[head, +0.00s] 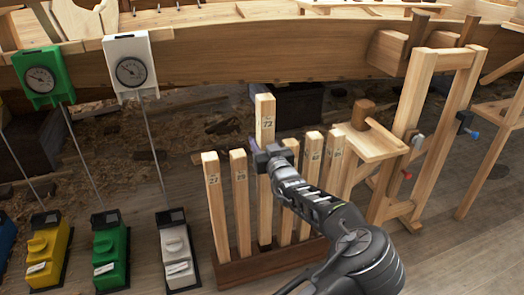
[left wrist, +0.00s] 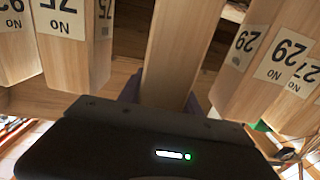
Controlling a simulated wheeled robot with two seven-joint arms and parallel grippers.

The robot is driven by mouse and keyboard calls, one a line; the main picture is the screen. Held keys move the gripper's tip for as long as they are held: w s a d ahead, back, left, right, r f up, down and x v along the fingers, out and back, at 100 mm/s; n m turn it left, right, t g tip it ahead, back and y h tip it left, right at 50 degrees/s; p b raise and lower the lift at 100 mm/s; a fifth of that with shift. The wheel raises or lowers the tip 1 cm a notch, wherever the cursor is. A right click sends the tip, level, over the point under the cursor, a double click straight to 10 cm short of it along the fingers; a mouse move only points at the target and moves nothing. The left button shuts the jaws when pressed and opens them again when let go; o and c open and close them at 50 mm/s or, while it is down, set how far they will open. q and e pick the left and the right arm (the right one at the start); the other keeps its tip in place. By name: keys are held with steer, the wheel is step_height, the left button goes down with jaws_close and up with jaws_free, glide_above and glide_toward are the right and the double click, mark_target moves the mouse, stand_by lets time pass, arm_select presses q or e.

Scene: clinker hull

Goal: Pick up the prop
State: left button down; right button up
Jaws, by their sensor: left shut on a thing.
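The prop (head: 266,110) is a pale square wooden post with a label that looks like 72. Its top stands clearly above the neighbouring posts in the wooden rack (head: 262,266), and its lower end is at the rack. My left gripper (head: 263,158) is shut on it at upper-middle height. In the left wrist view the post (left wrist: 180,50) runs between the purple fingers (left wrist: 162,98); its label is not seen there. My right gripper is not in view.
Several shorter labelled posts (head: 216,205) stand close on both sides in the rack. A wooden trestle (head: 412,130) is at the right. Green and white dial gauges (head: 131,72) on thin rods stand at the left. The planked hull (head: 220,55) spans behind.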

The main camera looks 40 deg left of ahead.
arm_select(q)
step_height(320, 180, up, 3)
steer(key=shift+f+p, duration=0.15)
steer(key=shift+p, duration=0.15)
stand_by(0.5)
